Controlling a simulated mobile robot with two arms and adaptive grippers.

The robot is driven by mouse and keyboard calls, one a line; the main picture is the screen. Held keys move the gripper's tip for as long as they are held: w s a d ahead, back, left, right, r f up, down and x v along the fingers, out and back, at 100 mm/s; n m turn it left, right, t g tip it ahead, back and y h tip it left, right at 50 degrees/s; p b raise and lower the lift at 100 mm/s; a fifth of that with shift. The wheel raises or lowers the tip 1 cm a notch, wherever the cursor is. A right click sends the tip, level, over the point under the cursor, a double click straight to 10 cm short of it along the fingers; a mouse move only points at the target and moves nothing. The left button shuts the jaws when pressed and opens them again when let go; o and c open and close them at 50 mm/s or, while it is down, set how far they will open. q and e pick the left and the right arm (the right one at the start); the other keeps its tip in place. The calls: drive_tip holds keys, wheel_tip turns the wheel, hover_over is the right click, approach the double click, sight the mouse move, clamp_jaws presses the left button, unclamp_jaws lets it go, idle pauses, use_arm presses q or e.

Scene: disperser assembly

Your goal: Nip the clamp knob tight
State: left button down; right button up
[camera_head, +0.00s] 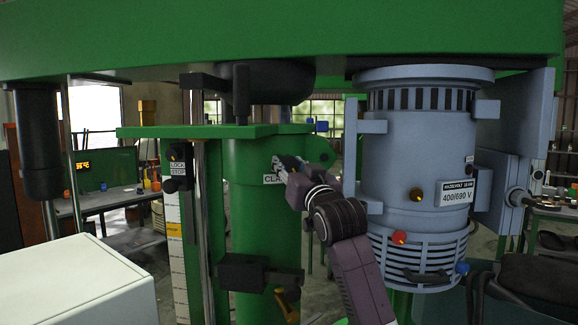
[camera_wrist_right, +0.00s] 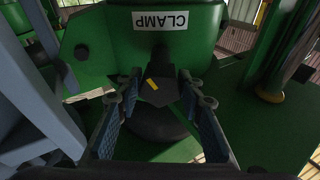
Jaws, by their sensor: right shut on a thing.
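The clamp knob (camera_wrist_right: 160,92) is a dark, faceted knob with a yellow mark on top, in the middle of the right wrist view. In the head view my right gripper (camera_head: 288,164) reaches the column at the partly covered CLAMP label and hides the knob. My left gripper is in neither view.
A blue-grey motor (camera_head: 415,150) hangs close to the right of my right arm. A green beam (camera_head: 280,35) spans overhead. A black lock-stop knob (camera_head: 173,185) and a scale strip (camera_head: 173,250) are to the left. A white box (camera_head: 75,285) fills the lower left.

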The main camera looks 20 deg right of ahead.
drive_tip(key=m, duration=0.2)
drive_tip(key=m+h+p, duration=0.1)
drive_tip(key=m, duration=0.3)
drive_tip(key=shift+f+h+p, duration=0.25)
drive_tip(key=shift+h+p, duration=0.05)
drive_tip(key=shift+h, duration=0.1)
drive_tip(key=shift+m, duration=0.3)
drive_tip(key=o, duration=1.1)
drive_tip(key=shift+r, duration=0.15)
drive_tip(key=shift+o, duration=0.2)
drive_tip(key=shift+s, duration=0.1)
drive_tip(key=v, duration=1.2)
drive_tip(key=shift+r, duration=0.15)
